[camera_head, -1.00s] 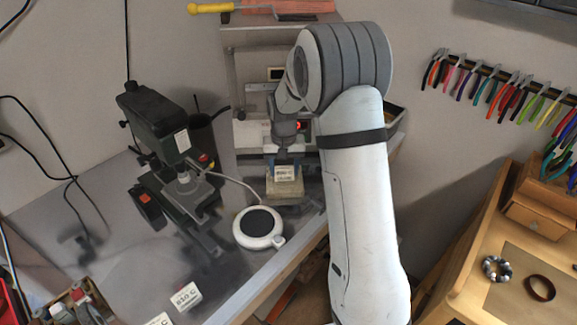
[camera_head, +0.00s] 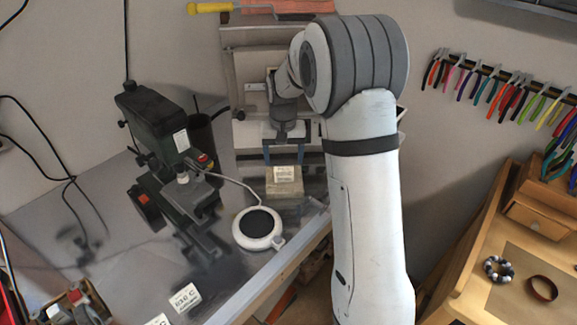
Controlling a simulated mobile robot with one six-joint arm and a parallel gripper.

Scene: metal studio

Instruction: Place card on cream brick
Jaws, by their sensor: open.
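The cream brick (camera_head: 284,189) stands on the grey bench near its back right. A small white card (camera_head: 284,173) with print lies on top of the brick. My gripper (camera_head: 285,157) is above and just behind the card, with its blue fingers spread wide apart and nothing seen between them. The fingertips look clear of the card. Two more white printed cards lie at the front of the bench: one card (camera_head: 185,297) and another card (camera_head: 158,320) cut by the lower edge.
A round white device with a black top (camera_head: 258,228) stands left of the brick. A dark green drill press (camera_head: 160,130) stands further left. A metal rack (camera_head: 240,70) is behind my gripper. The bench's right edge is close to the brick.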

